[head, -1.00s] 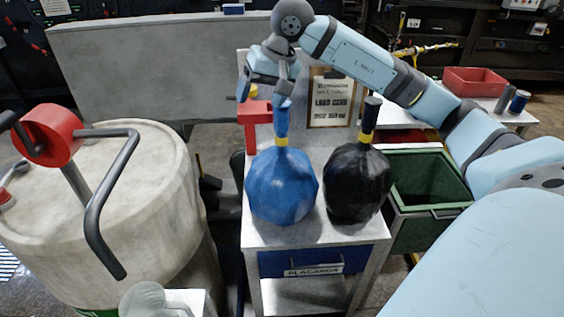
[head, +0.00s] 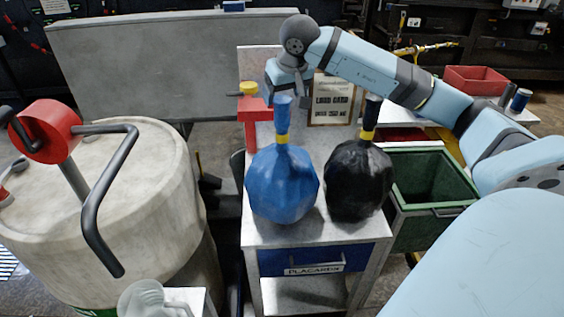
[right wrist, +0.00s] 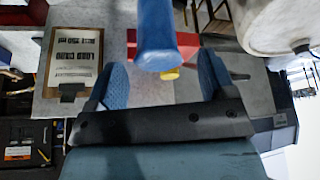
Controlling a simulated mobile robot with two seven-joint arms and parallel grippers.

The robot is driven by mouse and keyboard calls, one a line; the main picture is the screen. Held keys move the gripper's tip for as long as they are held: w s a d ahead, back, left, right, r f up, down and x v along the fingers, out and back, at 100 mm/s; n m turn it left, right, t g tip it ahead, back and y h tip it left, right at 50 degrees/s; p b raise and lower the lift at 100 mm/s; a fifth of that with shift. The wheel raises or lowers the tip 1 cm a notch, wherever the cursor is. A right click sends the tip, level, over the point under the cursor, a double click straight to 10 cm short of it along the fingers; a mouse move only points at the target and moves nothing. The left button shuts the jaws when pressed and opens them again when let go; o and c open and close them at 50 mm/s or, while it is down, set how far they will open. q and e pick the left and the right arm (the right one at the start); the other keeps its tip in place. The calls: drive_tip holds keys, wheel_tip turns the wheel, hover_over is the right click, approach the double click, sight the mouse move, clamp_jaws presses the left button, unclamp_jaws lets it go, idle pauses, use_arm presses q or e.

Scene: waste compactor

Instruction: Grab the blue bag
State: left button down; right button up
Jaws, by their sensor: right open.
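The blue bag (head: 283,185) stands upright on a grey cart, with its yellow-banded neck pointing up. In the right wrist view, part of the bag's blue neck (right wrist: 157,35) shows ahead of and between the fingers, with no visible contact. My right gripper (head: 285,80) is at the top of the blue neck, partly hidden behind it in the head view. In the right wrist view, my right gripper's (right wrist: 162,82) two blue fingers are spread wide with nothing held. My left gripper is not in view.
A black bag (head: 358,182) stands close right of the blue one. Behind are a framed sign (head: 331,100) and a red stand (head: 254,115) with a yellow top. A green bin (head: 433,210) is at right; a large drum (head: 120,220) with a crank is at left.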

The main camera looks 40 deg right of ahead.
sight(283, 99)
drive_tip(key=x, duration=0.4)
drive_tip(key=shift+s, duration=0.15)
clamp_jaws()
